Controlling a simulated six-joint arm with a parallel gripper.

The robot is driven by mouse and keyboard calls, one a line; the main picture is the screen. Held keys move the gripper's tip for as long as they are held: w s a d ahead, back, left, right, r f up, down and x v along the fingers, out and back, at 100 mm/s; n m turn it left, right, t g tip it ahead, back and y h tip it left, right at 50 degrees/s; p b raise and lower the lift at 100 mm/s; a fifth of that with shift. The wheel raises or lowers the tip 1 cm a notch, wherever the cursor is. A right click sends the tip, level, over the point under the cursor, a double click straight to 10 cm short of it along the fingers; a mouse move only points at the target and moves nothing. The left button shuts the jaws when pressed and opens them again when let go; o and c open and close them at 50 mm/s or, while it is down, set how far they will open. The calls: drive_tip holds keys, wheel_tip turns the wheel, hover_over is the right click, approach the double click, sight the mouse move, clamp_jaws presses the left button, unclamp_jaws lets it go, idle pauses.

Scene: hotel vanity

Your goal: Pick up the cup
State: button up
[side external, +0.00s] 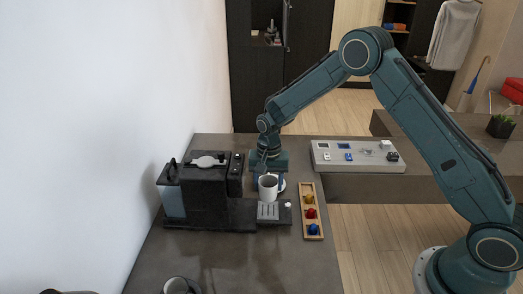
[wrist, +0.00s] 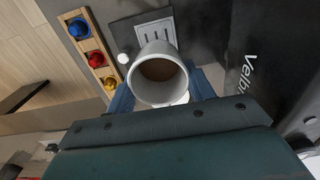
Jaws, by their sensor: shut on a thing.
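A white cup (side external: 268,188) is upright beside the coffee machine, close to its drip tray (side external: 285,214). In the wrist view the cup (wrist: 160,78) shows its open rim, with a brownish inside. My gripper (side external: 267,180) is shut on the cup. In the wrist view the blue fingers of my gripper (wrist: 162,92) stand on either side of it.
The black coffee machine (side external: 205,190) stands left of the cup. A wooden tray (side external: 313,233) with yellow, red and blue capsules lies to the right. A grey panel (side external: 358,167) is further back right. Another cup (side external: 176,286) is at the front edge of the picture.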

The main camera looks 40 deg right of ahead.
wheel_tip(320, 180, up, 14)
drive_tip(key=shift+r, duration=0.25)
drive_tip(key=shift+d, duration=0.1)
idle(0.6)
drive_tip(key=w+d+f, duration=0.2)
drive_tip(key=w+d, duration=0.8)
drive_tip(key=d, duration=0.1)
drive_tip(key=shift+f, duration=0.2)
wheel_tip(320, 180, down, 16)
idle(0.6)
drive_tip(key=shift+f, duration=2.05)
